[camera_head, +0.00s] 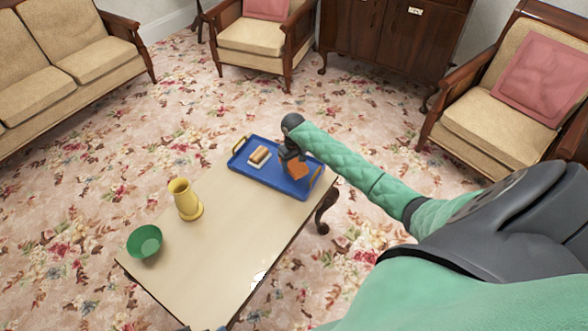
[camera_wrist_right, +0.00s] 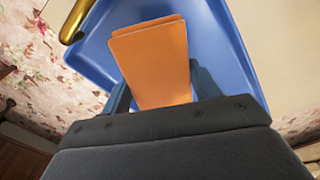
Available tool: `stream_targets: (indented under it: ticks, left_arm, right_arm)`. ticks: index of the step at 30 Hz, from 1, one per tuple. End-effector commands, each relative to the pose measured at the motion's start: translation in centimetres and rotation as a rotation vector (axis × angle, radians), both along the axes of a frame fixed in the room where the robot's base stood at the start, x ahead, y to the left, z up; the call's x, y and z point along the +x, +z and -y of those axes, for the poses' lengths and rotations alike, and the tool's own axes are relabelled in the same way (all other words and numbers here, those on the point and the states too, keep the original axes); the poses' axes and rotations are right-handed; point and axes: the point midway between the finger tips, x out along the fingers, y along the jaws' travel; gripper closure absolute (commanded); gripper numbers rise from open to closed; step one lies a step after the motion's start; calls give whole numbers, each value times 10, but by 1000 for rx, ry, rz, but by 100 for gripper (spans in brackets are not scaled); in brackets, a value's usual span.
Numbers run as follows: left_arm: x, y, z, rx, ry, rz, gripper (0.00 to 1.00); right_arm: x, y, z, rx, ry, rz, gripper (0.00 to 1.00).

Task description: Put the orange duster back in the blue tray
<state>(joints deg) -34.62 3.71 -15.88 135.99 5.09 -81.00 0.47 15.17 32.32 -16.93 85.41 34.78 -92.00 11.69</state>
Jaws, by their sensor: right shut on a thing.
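The blue tray (camera_head: 262,179) with gold handles lies at the far end of the coffee table. The orange duster (camera_head: 299,170) is at the tray's right part, under my right gripper (camera_head: 293,162). The right wrist view shows the orange duster (camera_wrist_right: 155,65) between the two fingers of the right gripper (camera_wrist_right: 157,92), over the blue tray (camera_wrist_right: 228,55). The gripper is shut on the duster. I cannot tell whether the duster touches the tray floor. My left gripper is not clearly in view.
A brown and white item (camera_head: 259,157) lies in the tray's left part. A yellow pitcher (camera_head: 185,200) and a green bowl (camera_head: 144,241) stand on the coffee table (camera_head: 215,245). Armchairs, a sofa and a cabinet surround the carpet.

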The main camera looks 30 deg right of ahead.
Motion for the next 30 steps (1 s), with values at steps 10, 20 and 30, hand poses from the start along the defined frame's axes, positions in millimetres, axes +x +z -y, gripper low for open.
stream_targets:
  ticks: [10,20,30]
  left_arm:
    - [-1,4,-3,6,1,-6,8]
    - [-2,4,-4,9,2,-7,8]
    - [-2,4,-5,11,3,-10,8]
  right_arm:
    - [0,-36,0,0,0,-1,60]
    - [0,-38,0,0,0,0,60]
    - [0,-40,0,0,0,0,17]
